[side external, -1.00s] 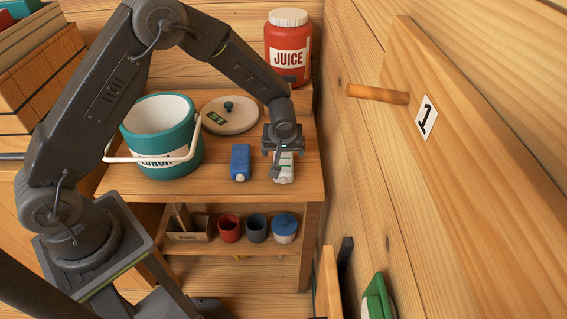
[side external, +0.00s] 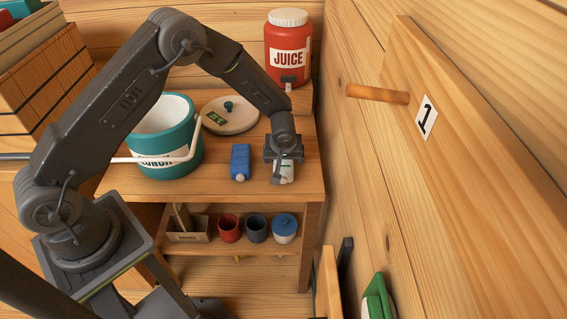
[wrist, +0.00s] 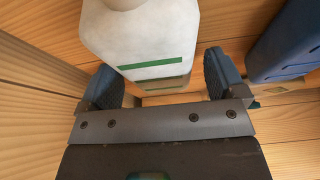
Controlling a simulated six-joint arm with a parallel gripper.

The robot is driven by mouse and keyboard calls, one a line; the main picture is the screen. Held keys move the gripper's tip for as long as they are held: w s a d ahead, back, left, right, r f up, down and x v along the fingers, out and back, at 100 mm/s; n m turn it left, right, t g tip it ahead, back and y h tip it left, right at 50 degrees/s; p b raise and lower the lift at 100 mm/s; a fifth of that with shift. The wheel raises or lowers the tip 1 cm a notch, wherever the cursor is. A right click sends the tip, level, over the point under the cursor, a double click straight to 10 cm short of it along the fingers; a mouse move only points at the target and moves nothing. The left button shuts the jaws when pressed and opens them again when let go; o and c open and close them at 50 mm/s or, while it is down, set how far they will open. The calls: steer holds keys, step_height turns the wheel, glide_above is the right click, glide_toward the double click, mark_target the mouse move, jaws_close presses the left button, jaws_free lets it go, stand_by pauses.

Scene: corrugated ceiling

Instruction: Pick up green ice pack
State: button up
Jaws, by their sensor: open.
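The green ice pack appears to be the white pack with green marks (side external: 283,174) at the right front of the wooden table. In the wrist view, the white pack (wrist: 150,45) has a green stripe and a rounded cap end at the top. My gripper (side external: 284,163) is directly over it in the side view, hiding its upper part. In the wrist view, my gripper (wrist: 163,82) is open, with one blue-grey finger on each side of the pack. I cannot tell whether either finger touches it.
A blue pack (side external: 240,162) lies just left of the white one. A red juice jar (side external: 289,52) stands at the back. The wooden wall is close on the right.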

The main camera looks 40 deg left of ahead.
steer(key=shift+f, duration=0.15)
steer(key=c, duration=1.2)
